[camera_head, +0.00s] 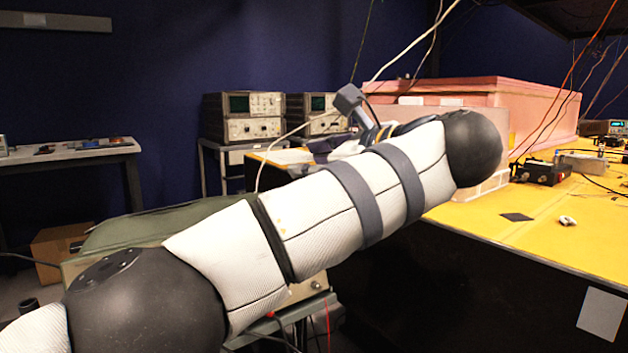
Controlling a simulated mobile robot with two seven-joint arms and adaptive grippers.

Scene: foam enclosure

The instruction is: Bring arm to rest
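My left arm (340,210) comes in from the lower left in a white sleeve with dark straps and black joints. It reaches up and right across the middle of the view, to an elbow-like black joint at the front corner of the yellow-topped bench (535,225). My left gripper (352,112) shows only in part behind the arm, as dark and grey pieces in front of the pink foam enclosure. Its fingertips are not clear, and I see nothing held in it. My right gripper is not in view.
The pink foam enclosure (540,95) stands on the yellow bench. A black box (540,172), cables and small parts lie on the bench. Instruments (243,117) stand on a cart at the back. A side table (70,155) is at left, and a green-grey case lies behind my arm.

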